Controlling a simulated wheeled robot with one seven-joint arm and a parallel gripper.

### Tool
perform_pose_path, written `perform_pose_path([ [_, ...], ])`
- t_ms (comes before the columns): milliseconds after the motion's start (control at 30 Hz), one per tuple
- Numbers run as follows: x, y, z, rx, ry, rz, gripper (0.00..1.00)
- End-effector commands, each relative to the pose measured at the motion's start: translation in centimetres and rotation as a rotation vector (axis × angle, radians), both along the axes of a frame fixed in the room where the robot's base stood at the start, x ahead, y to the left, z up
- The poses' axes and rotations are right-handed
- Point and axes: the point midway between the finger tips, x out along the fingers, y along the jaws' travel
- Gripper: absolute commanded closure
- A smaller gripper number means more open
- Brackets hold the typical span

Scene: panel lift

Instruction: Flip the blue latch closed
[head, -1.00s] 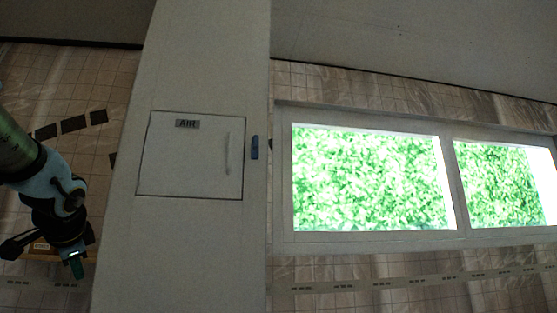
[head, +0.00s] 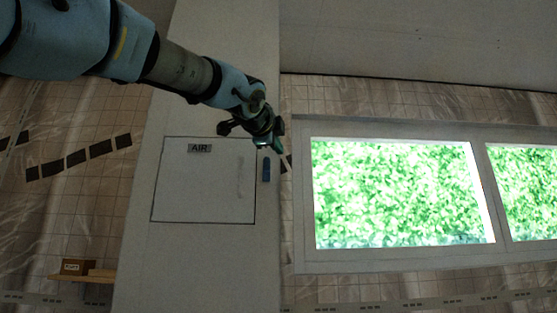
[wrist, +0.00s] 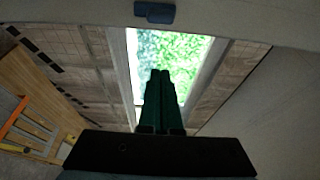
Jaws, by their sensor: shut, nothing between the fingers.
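The blue latch (head: 266,169) is a small upright bar on the pale column, just right of the white panel door (head: 204,180) marked AIR. The door lies flat in its frame and has a pale vertical handle. My gripper (head: 280,148) is above and slightly right of the latch in the head view, apart from it. In the wrist view the blue latch (wrist: 155,13) is at the top edge, beyond the fingertips. My gripper's green fingers (wrist: 160,75) are together with nothing between them. Whether the gripper touches the column cannot be told.
A bright window (head: 400,190) with green foliage is right of the column. A wooden shelf (head: 95,276) with a small brown box (head: 77,266) is at lower left. In the wrist view, wooden furniture (wrist: 30,110) stands at the left.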

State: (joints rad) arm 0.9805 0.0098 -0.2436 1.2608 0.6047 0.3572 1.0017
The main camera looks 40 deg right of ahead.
Motion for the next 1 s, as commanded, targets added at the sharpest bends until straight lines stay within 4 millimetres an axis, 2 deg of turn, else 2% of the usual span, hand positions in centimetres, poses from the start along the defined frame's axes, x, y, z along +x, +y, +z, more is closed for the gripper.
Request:
perform_pose_path([
  [233,0.2,-0.1,-0.1,0.001,0.003,0.001,1.00],
  [367,0.8,-1.1,0.0,0.003,0.004,0.001,1.00],
  [867,5.4,-8.7,0.2,0.002,0.004,0.001,1.00],
  [1000,6.7,-6.9,0.3,0.001,0.003,0.005,1.00],
])
